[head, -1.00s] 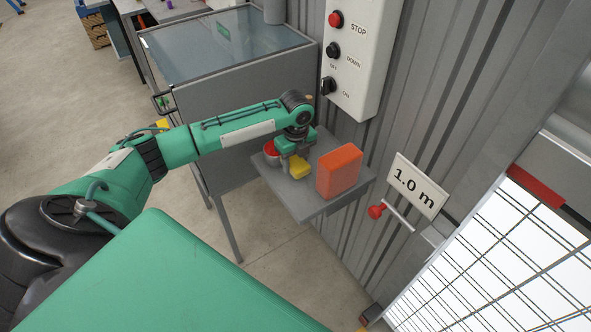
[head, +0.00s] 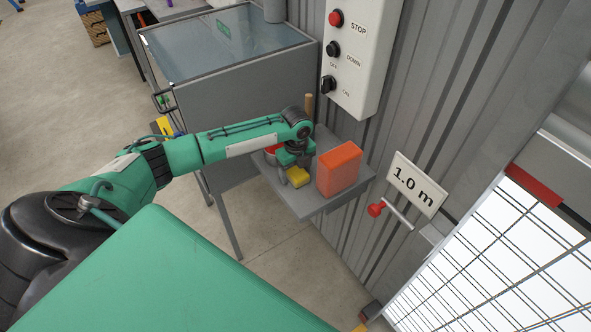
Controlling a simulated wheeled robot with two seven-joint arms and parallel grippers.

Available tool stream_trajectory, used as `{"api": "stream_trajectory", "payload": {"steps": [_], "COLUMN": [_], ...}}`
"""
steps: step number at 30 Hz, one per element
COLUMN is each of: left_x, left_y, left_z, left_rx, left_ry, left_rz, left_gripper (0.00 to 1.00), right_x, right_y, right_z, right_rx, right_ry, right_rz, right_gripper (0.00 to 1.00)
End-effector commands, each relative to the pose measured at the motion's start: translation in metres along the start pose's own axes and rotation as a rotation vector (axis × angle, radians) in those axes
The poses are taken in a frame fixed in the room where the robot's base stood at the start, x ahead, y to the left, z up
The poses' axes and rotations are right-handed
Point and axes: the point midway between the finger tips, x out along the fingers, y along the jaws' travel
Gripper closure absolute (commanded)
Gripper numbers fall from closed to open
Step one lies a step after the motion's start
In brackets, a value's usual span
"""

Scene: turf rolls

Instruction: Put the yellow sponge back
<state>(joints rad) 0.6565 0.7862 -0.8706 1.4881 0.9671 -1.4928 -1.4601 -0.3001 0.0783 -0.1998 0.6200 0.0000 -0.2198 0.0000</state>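The yellow sponge (head: 299,178) is at the small grey shelf (head: 330,200), in front of an orange block (head: 339,169). My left gripper (head: 292,174) points down at the sponge from above and appears shut on it, with a grey finger showing at its left side. The wrist hides the sponge's far side. I cannot tell whether the sponge touches the shelf. My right gripper is not in view.
A red container (head: 270,153) stands on the shelf behind my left wrist, mostly hidden. A grey cabinet (head: 240,110) stands to the left. A control box (head: 352,60) and a "1.0 m" sign (head: 412,186) are on the corrugated wall. The shelf's front corner is clear.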

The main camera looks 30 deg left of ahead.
Motion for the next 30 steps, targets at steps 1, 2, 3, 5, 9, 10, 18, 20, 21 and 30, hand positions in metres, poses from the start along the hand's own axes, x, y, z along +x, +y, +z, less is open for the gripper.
{"api": "stream_trajectory", "payload": {"steps": [1, 2, 3, 5, 9, 10, 18, 20, 21, 30], "left_x": [0.0, 0.0, 0.0, -0.001, -0.009, -0.012, -0.067, -0.08, -0.087, -0.121], "left_y": [0.0, 0.0, 0.0, 0.0, -0.001, -0.001, -0.001, -0.002, -0.001, -0.001], "left_z": [0.0, 0.0, 0.0, 0.0, 0.001, 0.001, 0.0, 0.001, 0.001, 0.0], "left_rx": [0.0, 0.0, 0.0, 0.0, 0.001, 0.001, 0.002, 0.0, 0.0, 0.0], "left_ry": [0.0, 0.0, 0.0, 0.0, -0.001, -0.002, -0.001, -0.002, -0.001, 0.001], "left_rz": [0.0, 0.0, 0.0, 0.0, -0.002, -0.002, -0.004, -0.005, -0.004, -0.001], "left_gripper": [0.3, 0.3, 0.3, 0.3, 0.3, 0.3, 0.3, 0.3, 0.3, 0.3], "right_x": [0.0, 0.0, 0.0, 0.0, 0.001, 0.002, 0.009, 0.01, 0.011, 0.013], "right_y": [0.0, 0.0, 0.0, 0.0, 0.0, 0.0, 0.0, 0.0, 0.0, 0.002], "right_z": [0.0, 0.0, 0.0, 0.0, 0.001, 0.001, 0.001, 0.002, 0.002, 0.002], "right_rx": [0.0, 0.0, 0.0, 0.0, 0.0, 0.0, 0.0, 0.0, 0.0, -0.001], "right_ry": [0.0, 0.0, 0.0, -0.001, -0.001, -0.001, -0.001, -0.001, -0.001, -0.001], "right_rz": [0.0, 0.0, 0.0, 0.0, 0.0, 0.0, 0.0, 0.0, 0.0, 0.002], "right_gripper": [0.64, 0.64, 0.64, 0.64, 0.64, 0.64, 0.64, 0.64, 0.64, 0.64]}}
